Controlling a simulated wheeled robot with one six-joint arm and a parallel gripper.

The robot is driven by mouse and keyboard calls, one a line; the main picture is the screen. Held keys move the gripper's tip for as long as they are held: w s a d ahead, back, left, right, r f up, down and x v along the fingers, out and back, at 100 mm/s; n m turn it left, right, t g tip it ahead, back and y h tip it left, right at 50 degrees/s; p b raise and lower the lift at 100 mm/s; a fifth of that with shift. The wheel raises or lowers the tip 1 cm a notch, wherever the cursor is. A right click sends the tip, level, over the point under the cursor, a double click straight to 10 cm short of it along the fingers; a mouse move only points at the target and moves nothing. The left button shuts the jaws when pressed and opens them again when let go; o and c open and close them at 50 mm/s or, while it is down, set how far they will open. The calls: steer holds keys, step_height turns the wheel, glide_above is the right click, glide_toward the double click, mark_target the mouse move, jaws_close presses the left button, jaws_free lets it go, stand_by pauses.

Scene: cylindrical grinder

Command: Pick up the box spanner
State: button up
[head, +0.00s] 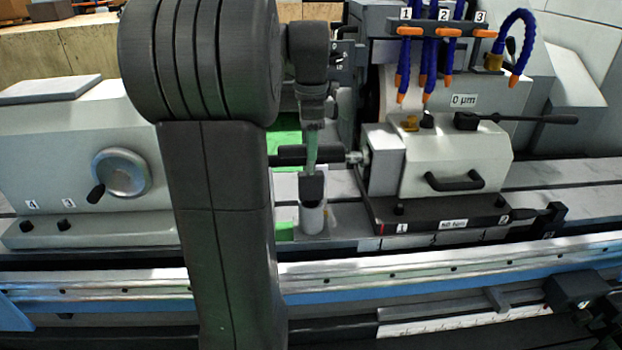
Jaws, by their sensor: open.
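A short pale upright cylinder (313,219) stands on the machine bed, left of the right-hand grey unit. It looks like the box spanner, but it is small and partly covered, so I cannot be sure. My gripper (312,187) points straight down over it, seen edge-on. The near dark fingertip overlaps the cylinder's upper part in the head view. The jaws are open and not closed on anything. The far finger is hidden, and I cannot tell whether either finger touches the cylinder.
A dark horizontal bar (290,155) runs just behind my fingers, towards the grey tailstock unit (455,165) close on the right. The grey unit with a handwheel (121,173) stands left. Blue coolant hoses (424,55) hang at upper right. A metal rail (450,258) runs along the front.

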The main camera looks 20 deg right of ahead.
mark_target(310, 181)
steer(key=shift+f, duration=1.55)
jaws_close()
steer(key=shift+r, duration=0.1)
